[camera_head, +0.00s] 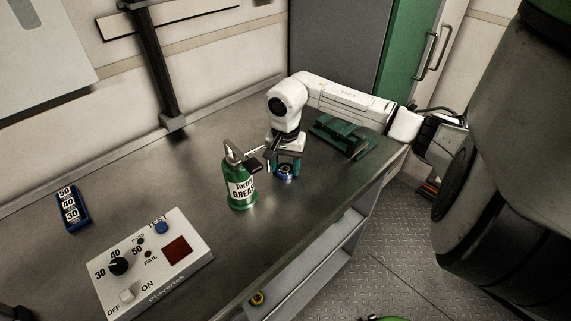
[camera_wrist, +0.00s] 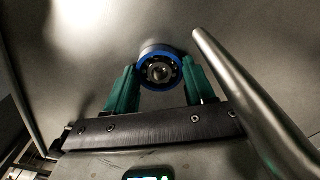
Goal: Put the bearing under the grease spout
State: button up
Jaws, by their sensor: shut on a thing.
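My gripper (camera_head: 285,163) points down over the bench, its green fingers shut on the blue-rimmed bearing (camera_head: 285,175). In the wrist view the bearing (camera_wrist: 160,68) sits between the tips of the two green fingers (camera_wrist: 157,85), its ring and centre hole facing the camera. A grey metal tube, likely the spout (camera_wrist: 240,90), crosses the right of the wrist view, right of the bearing. I cannot tell whether the bearing touches the bench.
A green fixture (camera_head: 343,136) lies on the bench right of my gripper. A control box (camera_head: 151,265) with dial and switches stands at front left, and a blue numbered block (camera_head: 72,210) lies at far left. The bench between bottle and box is clear.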

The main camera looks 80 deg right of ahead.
aim_at(285, 169)
jog(key=o, duration=1.1)
jog(key=shift+f, duration=0.1)
notch_tip(285, 169, up, 12)
jog(key=shift+r+b, duration=0.2)
jog(key=shift+b, duration=0.95)
